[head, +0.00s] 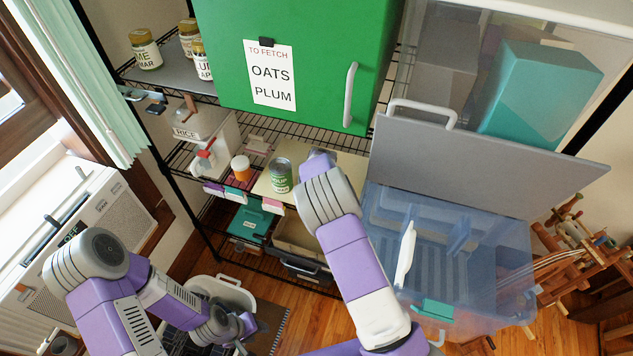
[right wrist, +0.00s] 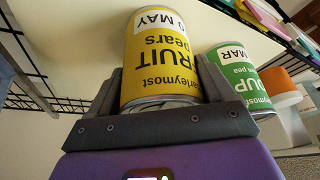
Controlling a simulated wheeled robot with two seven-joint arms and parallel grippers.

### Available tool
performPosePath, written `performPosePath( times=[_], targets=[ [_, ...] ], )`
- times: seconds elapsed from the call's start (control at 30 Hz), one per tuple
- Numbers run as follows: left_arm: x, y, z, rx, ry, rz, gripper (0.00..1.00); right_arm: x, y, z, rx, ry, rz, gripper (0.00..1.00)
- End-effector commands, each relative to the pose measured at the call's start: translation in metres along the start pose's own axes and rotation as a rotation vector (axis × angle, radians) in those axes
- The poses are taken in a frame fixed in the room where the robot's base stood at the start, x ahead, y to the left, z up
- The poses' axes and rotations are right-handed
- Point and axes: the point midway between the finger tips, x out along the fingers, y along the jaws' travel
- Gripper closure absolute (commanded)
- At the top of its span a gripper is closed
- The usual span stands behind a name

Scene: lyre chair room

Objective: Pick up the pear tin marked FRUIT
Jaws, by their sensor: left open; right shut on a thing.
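The pear tin (right wrist: 162,50) is yellow, with FRUIT and pears on its label. It shows upside down in the right wrist view. My right gripper (right wrist: 162,88) is shut on it, one finger on each side. Whether the tin touches the shelf board is hard to tell. In the head view the tin and the right fingers are hidden behind my right arm, which reaches to the middle shelf. My left gripper (head: 240,326) is low at the left in the head view, open, away from the shelves and over a pale basket.
A green soup tin (right wrist: 232,72) stands close beside the pear tin; it also shows in the head view (head: 280,176). An orange-and-white jar (head: 241,168) is left of it. A green cabinet (head: 300,60) hangs above. A clear bin (head: 450,255) with a grey lid (head: 480,165) is at right.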

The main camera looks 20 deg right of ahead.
Motion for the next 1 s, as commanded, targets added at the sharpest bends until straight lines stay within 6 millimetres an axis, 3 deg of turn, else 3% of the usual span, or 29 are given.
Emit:
performPosePath(
  times=[0.3,0.73,0.77,0.87,1.0],
  targets=[
    [-0.001,0.000,0.000,0.000,0.000,0.000,0.57,-0.004,-0.019,0.012,-0.006,-0.004,-0.005,0.69],
    [-0.001,0.000,0.000,0.000,0.000,0.000,0.57,-0.005,-0.023,0.014,-0.007,-0.001,-0.005,0.69],
    [-0.001,0.000,0.000,0.000,0.000,0.000,0.57,-0.005,-0.023,0.013,-0.007,-0.001,-0.005,0.14],
    [-0.001,0.000,0.000,0.000,0.000,0.000,0.57,-0.005,-0.023,0.014,-0.007,-0.002,-0.005,0.00],
    [-0.001,0.000,0.000,0.000,0.000,0.000,0.57,-0.005,-0.023,0.014,-0.007,-0.002,-0.005,0.00]
  ],
)
